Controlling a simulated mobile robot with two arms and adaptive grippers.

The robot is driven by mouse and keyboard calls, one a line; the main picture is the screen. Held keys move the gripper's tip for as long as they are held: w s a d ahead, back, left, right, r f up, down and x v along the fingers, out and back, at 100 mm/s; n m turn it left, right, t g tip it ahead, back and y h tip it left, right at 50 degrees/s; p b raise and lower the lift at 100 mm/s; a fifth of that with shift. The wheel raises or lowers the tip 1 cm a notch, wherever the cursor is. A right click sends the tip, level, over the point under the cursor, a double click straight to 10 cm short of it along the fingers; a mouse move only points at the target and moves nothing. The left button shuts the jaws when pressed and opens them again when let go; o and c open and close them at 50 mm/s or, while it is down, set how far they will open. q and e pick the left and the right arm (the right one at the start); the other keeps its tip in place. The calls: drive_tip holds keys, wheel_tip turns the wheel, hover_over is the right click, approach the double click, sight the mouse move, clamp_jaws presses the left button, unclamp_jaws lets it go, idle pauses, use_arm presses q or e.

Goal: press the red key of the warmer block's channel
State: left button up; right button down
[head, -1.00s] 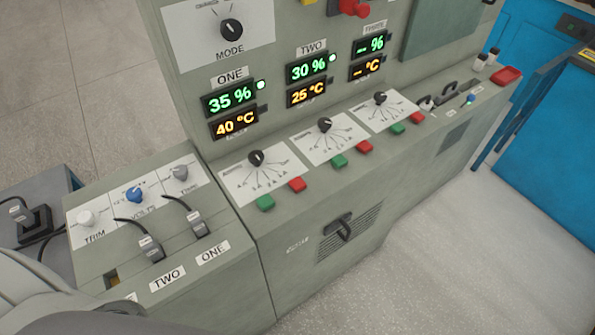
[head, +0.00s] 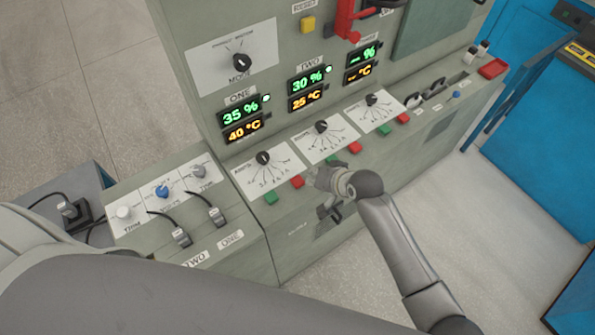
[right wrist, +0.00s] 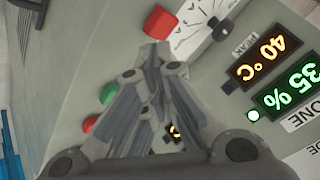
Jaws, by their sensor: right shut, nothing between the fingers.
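In the head view, the channel ONE display (head: 241,122) reads 35 % and 40 °C. The channel TWO display (head: 307,92) reads 30 % and 25 °C, and THREE shows dashes. Channel ONE's red key (head: 297,182) sits right of its green key (head: 271,198). My right gripper (head: 317,176) is shut and empty, just right of that red key. In the right wrist view, the shut fingertips (right wrist: 150,55) point toward the same red key (right wrist: 159,22); contact cannot be told. My left gripper is out of view.
Channel TWO's red key (head: 354,147) is just above my right gripper; its green key is largely hidden. Knobs (head: 264,158) stand above the keys. A handle below the gripper is partly hidden. A side box with cables (head: 181,236) stands at the left.

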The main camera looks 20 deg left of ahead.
use_arm(q)
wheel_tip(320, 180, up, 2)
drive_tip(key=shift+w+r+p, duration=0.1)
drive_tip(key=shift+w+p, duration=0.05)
drive_tip(key=shift+p, duration=0.5)
use_arm(e)
drive_tip(key=w+a+r, duration=0.2)
drive_tip(key=a+r, duration=0.2)
drive_tip(key=r, duration=0.3)
drive_tip(key=shift+a+n+y, duration=0.3)
drive_tip(key=shift+y, duration=0.1)
drive_tip(key=b, duration=0.8)
hover_over(300, 178)
wheel_tip(300, 178, down, 8)
drive_tip(key=shift+r, duration=0.2)
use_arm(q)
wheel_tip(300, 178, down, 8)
use_arm(e)
drive_tip(key=shift+f, duration=0.55)
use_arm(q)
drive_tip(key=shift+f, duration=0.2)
use_arm(e)
drive_tip(key=shift+f, duration=0.15)
drive_tip(key=shift+f, duration=0.25)
